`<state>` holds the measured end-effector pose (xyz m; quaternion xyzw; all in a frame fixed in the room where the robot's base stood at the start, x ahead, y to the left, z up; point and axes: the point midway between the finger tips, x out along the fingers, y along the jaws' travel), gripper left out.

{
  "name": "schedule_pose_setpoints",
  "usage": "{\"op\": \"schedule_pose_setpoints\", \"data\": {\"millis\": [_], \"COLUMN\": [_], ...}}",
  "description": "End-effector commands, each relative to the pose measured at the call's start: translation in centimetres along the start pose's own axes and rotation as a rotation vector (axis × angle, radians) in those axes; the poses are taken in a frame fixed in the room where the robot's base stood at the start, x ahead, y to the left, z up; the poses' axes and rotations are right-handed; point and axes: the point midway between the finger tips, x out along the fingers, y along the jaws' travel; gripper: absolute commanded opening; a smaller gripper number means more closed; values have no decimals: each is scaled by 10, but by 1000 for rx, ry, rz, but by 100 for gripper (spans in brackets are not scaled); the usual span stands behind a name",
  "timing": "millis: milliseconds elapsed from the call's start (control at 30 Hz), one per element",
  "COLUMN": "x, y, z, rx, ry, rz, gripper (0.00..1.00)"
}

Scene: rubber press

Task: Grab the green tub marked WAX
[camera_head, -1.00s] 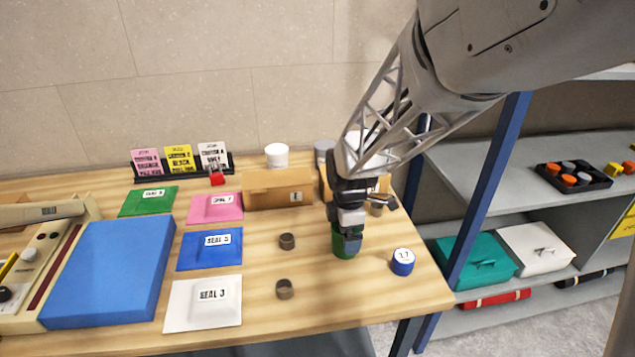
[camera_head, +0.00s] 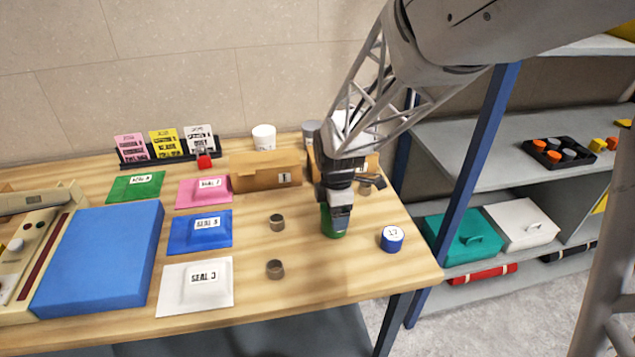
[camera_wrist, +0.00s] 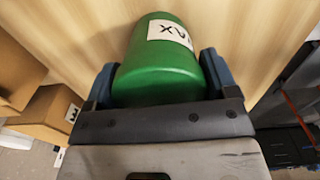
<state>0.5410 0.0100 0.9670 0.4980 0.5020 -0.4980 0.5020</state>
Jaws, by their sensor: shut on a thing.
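The green tub (camera_wrist: 158,68) with a white WAX label fills the middle of the wrist view, between the two fingers of my gripper (camera_wrist: 158,85). The fingers are shut on its sides. In the head view the tub (camera_head: 331,222) stands near the right part of the wooden table, mostly covered by my gripper (camera_head: 334,208), which comes down on it from above. I cannot tell whether the tub's base touches the table.
Two small dark cylinders (camera_head: 277,222) are to the left. A cardboard box (camera_head: 265,172) is behind on the left. A shelf unit (camera_head: 500,150) with a blue post stands right of the table.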

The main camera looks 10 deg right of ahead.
Motion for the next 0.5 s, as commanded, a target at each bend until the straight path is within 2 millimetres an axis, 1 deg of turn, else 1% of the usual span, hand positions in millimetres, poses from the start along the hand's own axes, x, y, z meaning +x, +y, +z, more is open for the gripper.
{"op": "schedule_pose_setpoints", "data": {"millis": [333,500], "x": [-2,-11], "y": [0,0], "z": [0,0], "rx": [0,0], "ry": [0,0], "rz": [1,2], "gripper": [38,38]}}
